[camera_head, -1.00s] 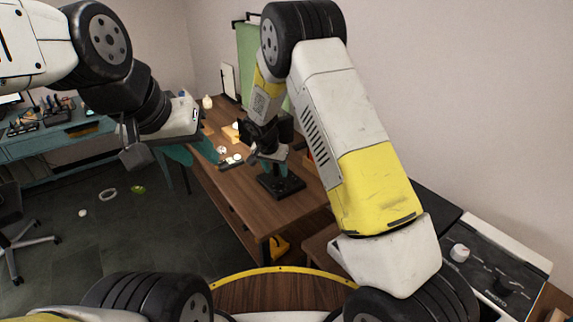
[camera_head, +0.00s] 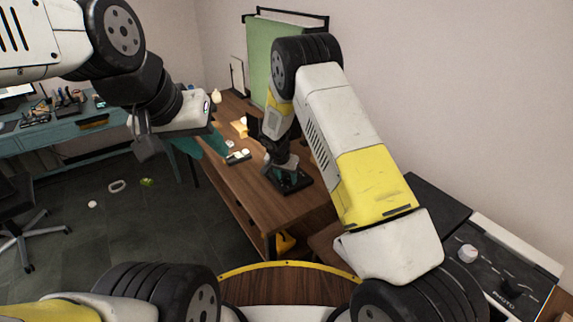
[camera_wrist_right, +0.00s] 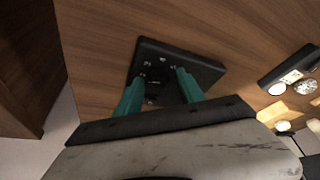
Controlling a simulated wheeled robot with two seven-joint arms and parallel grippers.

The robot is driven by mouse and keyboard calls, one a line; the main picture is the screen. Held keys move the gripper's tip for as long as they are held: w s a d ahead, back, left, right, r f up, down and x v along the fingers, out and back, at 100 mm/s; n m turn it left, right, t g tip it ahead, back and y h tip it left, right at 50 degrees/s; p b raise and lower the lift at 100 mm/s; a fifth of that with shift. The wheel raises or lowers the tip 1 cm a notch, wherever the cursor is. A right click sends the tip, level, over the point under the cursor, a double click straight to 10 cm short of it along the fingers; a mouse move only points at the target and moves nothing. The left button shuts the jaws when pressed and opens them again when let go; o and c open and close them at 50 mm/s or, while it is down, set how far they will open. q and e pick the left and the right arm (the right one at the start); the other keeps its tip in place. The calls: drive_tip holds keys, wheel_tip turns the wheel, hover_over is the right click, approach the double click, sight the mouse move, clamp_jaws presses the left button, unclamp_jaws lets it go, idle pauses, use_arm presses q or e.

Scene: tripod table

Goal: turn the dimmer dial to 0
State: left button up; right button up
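A flat black box (camera_head: 304,181) lies on the brown wooden table below my right gripper (camera_head: 288,182). In the right wrist view, the box (camera_wrist_right: 205,66) shows small white marks on its top. The right gripper's two teal fingers (camera_wrist_right: 161,77) stand apart over it, one on each side of a dark middle part. I cannot clearly make out a dial there, its setting, or whether the fingers touch it. My left gripper (camera_head: 208,145) hangs in the air at the left, away from the box; its teal finger surface shows, but its opening is unclear.
The wooden table (camera_head: 245,185) holds a small dark tray with white round things (camera_head: 238,157) left of the box. A black panel with a white knob (camera_head: 467,253) and a black knob stands at the lower right. A green backdrop (camera_head: 259,62) stands behind.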

clamp_jaws()
drive_tip(key=shift+n, duration=0.4)
drive_tip(key=n, duration=0.1)
drive_tip(key=n+y, duration=0.1)
drive_tip(key=n, duration=0.1)
drive_tip(key=n+y, duration=0.1)
drive_tip(key=shift+d+n, duration=0.3)
drive_tip(key=shift+n, duration=0.1)
drive_tip(key=n+y, duration=0.1)
drive_tip(key=n, duration=0.3)
drive_tip(key=n+y, duration=0.1)
drive_tip(key=n, duration=0.1)
drive_tip(key=shift+w+d+g+y, duration=0.1)
drive_tip(key=shift+d+g+y, duration=0.15)
drive_tip(key=shift+g+y, duration=0.05)
drive_tip(key=n+g+y, duration=0.1)
drive_tip(key=n, duration=0.3)
drive_tip(key=shift+w, duration=0.1)
drive_tip(key=n+g, duration=0.1)
drive_tip(key=n, duration=0.2)
drive_tip(key=shift+w+d+n+y, duration=0.1)
drive_tip(key=shift+n+y, duration=0.2)
drive_tip(key=n+g, duration=0.1)
drive_tip(key=n, duration=0.1)
drive_tip(key=n+g, duration=0.1)
drive_tip(key=n, duration=0.3)
drive_tip(key=shift+w+g, duration=0.25)
drive_tip(key=shift+g, duration=0.15)
drive_tip(key=shift+n, duration=0.3)
